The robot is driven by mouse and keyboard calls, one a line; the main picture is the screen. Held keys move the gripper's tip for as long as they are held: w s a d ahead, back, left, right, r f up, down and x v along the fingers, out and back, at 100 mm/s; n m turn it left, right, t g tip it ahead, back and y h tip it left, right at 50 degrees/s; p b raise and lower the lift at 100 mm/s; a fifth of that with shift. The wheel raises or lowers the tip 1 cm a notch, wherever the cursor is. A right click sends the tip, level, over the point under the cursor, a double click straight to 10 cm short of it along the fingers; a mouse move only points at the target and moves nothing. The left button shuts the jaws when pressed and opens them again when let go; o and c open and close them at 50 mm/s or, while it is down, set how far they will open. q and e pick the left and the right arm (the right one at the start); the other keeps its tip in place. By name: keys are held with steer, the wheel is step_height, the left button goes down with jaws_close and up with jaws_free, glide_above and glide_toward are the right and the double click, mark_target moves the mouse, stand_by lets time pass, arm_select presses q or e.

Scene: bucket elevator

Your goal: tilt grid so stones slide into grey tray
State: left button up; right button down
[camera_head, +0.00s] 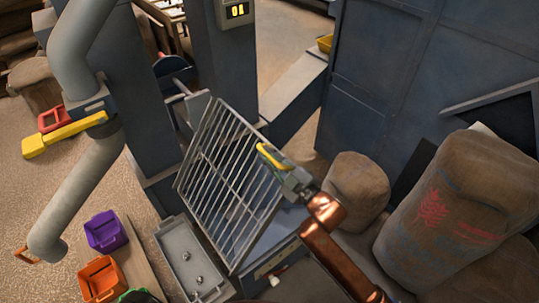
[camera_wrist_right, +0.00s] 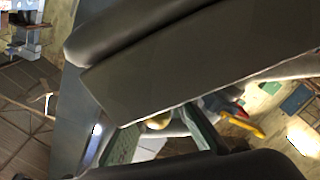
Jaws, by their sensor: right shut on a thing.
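A few small stones (camera_head: 199,280) lie in the tray. No stones show on the grid bars. My right gripper (camera_head: 272,158), with yellow on its fingers, is shut on the grid at its raised right edge. In the right wrist view a flat dark grey piece (camera_wrist_right: 190,65) fills the space between the dark finger pads; I cannot tell which part of the grid it is. My left gripper is not in view.
A purple bin (camera_head: 105,232) and an orange bin (camera_head: 102,280) stand left of the tray. Full sacks (camera_head: 450,215) crowd the right side. A blue-grey column (camera_head: 222,60) with a lit display (camera_head: 237,11) rises behind the grid. A grey pipe runs down the left.

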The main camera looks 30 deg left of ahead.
mark_target(283, 170)
steer(key=c, duration=2.2)
jaws_free()
steer(key=shift+s+a+r, duration=0.15)
steer(key=shift+s+r, duration=0.1)
steer(key=shift+o, duration=1.3)
steer(key=shift+w+f, duration=0.15)
steer(key=shift+d, duration=0.2)
steer(key=v, duration=1.2)
steer(key=shift+f, duration=0.1)
steer(key=shift+a, duration=0.1)
